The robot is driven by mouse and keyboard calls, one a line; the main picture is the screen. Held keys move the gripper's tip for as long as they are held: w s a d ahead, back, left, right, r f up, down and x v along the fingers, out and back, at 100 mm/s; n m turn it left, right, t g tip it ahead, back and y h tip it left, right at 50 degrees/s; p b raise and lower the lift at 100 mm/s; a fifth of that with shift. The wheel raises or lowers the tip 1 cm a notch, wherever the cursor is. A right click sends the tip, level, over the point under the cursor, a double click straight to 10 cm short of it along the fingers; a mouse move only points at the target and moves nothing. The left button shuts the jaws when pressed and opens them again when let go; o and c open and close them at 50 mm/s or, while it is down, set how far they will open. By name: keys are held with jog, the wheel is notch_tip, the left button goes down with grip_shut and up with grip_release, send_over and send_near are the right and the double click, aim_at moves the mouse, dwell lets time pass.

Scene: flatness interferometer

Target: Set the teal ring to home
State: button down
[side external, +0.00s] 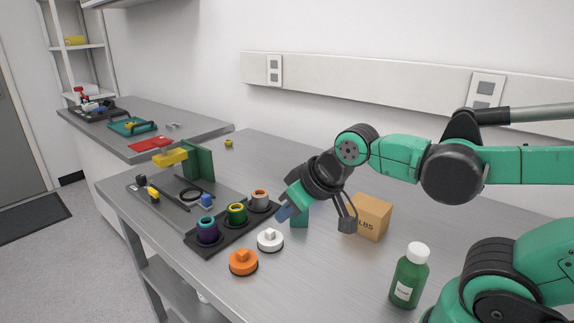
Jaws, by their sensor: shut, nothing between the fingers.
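A dark tray (194,244) on the bench holds three upright knobs in a row. The nearest is a purple-blue cylinder (207,235) with a teal ring (206,220) around its top. Beside it are a green cylinder with a yellow ring (237,213) and a grey one with an orange ring (260,198). Any marks on the teal ring are too small to read.
A white knob (270,240) and an orange knob (243,263) stand in front of the tray. A cardboard box (373,218) and a green bottle (409,277) stand to the right. A green upright with a yellow arm (171,158) stands behind left. A teal block (300,217) is partly hidden by my gripper.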

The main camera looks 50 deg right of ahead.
jog(key=w+r+t, duration=0.1)
jog(key=w+r, duration=0.1)
jog(key=w, duration=1.1)
jog(key=shift+a+r+t, duration=0.15)
jog(key=shift+a+t, duration=0.1)
jog(key=shift+t, duration=0.05)
send_over(213, 220)
notch_tip(213, 220, down, 7)
jog(key=shift+f, duration=0.1)
notch_tip(213, 220, down, 2)
jog(key=shift+f, duration=0.95)
